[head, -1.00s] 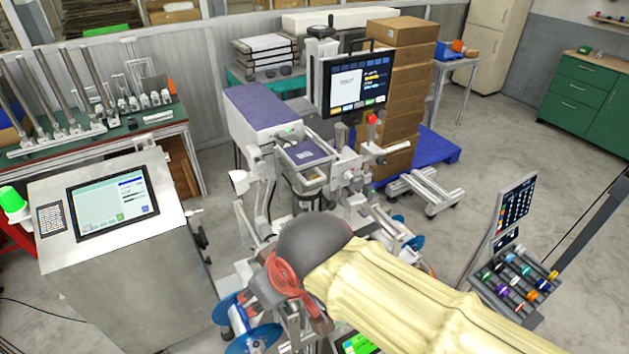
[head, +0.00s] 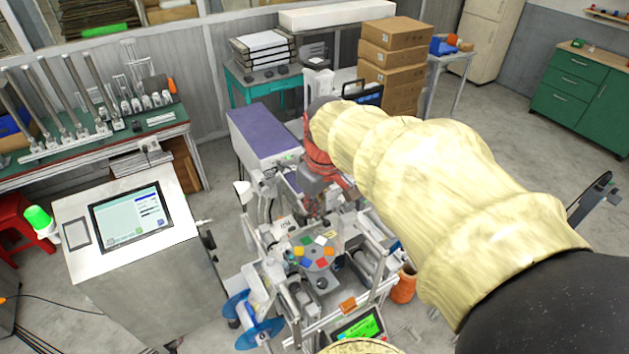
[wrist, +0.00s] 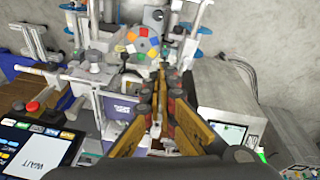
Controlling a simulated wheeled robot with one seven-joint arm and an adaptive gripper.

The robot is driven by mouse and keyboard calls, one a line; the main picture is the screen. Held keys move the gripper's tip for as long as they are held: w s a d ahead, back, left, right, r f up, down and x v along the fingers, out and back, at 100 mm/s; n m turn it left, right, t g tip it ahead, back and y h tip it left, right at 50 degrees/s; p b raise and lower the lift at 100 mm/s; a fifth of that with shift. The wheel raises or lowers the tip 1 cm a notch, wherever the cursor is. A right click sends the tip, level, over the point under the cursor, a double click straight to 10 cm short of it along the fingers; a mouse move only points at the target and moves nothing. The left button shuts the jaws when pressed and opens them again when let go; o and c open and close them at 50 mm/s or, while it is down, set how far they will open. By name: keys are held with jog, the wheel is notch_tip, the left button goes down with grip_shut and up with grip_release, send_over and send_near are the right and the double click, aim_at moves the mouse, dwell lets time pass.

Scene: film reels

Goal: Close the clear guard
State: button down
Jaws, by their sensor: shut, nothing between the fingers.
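The machine (head: 262,135) with a purple top stands in the middle of the head view. A disc with coloured squares (head: 318,254) lies on its front part; the disc also shows in the wrist view (wrist: 137,40). I cannot make out the clear guard or its position in either view. My gripper (head: 316,207) is over the machine, behind the disc, and partly hidden by its own red parts. In the wrist view my gripper (wrist: 160,72) has its amber fingers together with nothing between them, pointing towards the disc area. I cannot tell whether it touches anything.
A console with a screen (head: 128,217) stands at left. A blue reel (head: 252,322) and a small green screen (head: 360,330) are at the machine's front. Stacked boxes (head: 392,65) stand behind. In the wrist view a "WAIT" screen (wrist: 35,150) and red button (wrist: 33,106) are near at left.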

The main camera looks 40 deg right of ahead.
jog(key=w+d+r+n+p, duration=0.2)
jog(key=w+d+r+n, duration=0.3)
jog(key=n, duration=1)
jog(key=s+p+x, duration=0.1)
jog(key=x, duration=1.3)
jog(key=shift+d, duration=0.3)
jog(key=shift+s+f, duration=0.1)
jog(key=shift+f, duration=0.1)
jog(key=s+a+b+x, duration=0.1)
jog(key=s+b+x, duration=0.1)
jog(key=b+x, duration=0.8)
jog(key=x, duration=0.3)
jog(key=shift+s+f, duration=0.2)
jog(key=shift+s, duration=0.2)
jog(key=shift+a+r+y, duration=0.1)
jog(key=shift+y, duration=0.2)
